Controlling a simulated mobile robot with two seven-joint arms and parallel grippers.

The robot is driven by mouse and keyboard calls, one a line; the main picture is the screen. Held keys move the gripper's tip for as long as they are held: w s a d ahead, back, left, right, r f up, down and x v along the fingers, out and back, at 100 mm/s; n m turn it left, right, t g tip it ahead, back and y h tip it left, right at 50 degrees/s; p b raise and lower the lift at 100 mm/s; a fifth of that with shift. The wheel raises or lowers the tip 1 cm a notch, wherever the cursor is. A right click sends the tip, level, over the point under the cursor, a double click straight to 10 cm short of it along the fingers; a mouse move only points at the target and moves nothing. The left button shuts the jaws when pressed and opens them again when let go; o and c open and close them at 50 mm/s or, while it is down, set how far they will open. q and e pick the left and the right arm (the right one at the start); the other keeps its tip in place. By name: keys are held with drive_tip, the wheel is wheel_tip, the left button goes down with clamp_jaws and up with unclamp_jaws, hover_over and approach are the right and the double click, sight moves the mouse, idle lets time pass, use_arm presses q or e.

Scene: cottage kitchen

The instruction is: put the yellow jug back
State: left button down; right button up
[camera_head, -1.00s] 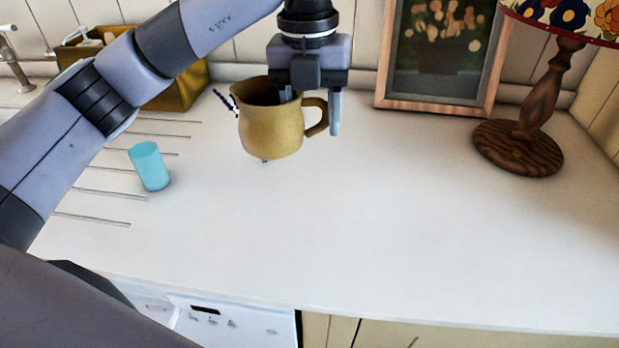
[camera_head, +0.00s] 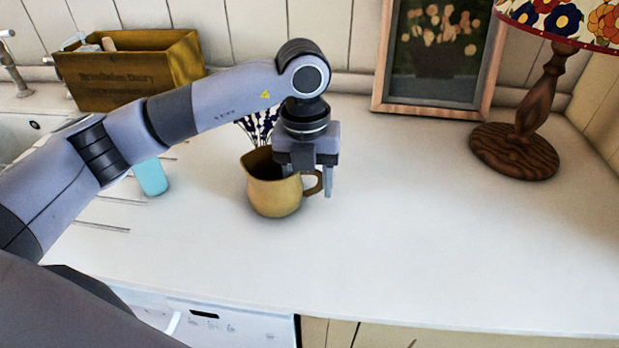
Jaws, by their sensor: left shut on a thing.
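The yellow jug (camera_head: 268,196) is upright over the white counter (camera_head: 400,230), near its middle, with its handle to the right. My left gripper (camera_head: 308,184) points down over the jug's right side and is shut on it by the handle side. One finger shows to the right of the handle; the other is hidden behind or inside the jug. I cannot tell for sure whether the jug's base touches the counter. My right gripper is not in view.
A turquoise cup (camera_head: 152,179) stands left, partly hidden by my arm. Purple flower sprigs (camera_head: 262,124) show behind the jug. A wooden box (camera_head: 125,83) is back left, a framed picture (camera_head: 380,102) at the back, a lamp (camera_head: 515,152) right. The counter's right front is clear.

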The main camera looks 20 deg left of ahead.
use_arm(q)
drive_tip(key=shift+f, duration=0.2)
drive_tip(key=shift+c, duration=2.1)
unclamp_jaws()
drive_tip(key=r, duration=1.2)
drive_tip(key=shift+s+a+r+b, duration=0.1)
drive_tip(key=shift+a+r+b, duration=0.15)
drive_tip(key=shift+b, duration=0.15)
